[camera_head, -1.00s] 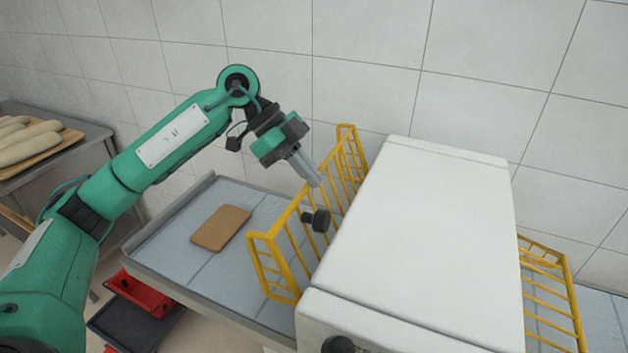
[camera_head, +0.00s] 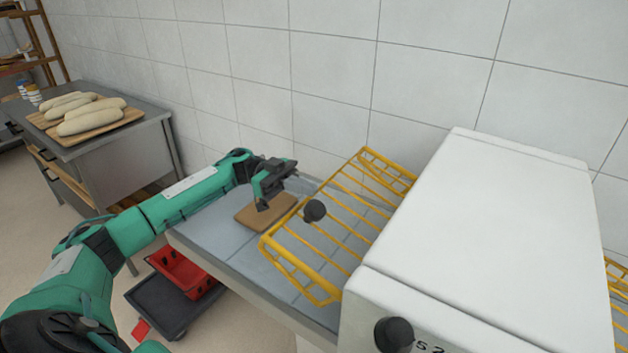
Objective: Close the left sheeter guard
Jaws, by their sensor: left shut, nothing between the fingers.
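The left sheeter guard (camera_head: 335,232) is a yellow wire frame with a black knob (camera_head: 314,210). It slopes out from the left side of the white sheeter housing (camera_head: 490,215), low over the grey-blue belt table (camera_head: 222,245). My left gripper (camera_head: 263,205) is shut and empty. It points down above a flat brown slab (camera_head: 266,212) on the belt, left of the guard and apart from its knob. Whether the fingertips touch the slab I cannot tell. My right gripper is not in view.
A second yellow guard (camera_head: 616,290) shows at the right edge. A steel table (camera_head: 105,165) with pale loaves (camera_head: 88,115) on boards stands at the left. A red crate (camera_head: 183,272) sits on a dark dolly below the belt. The white tiled wall closes off the back.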

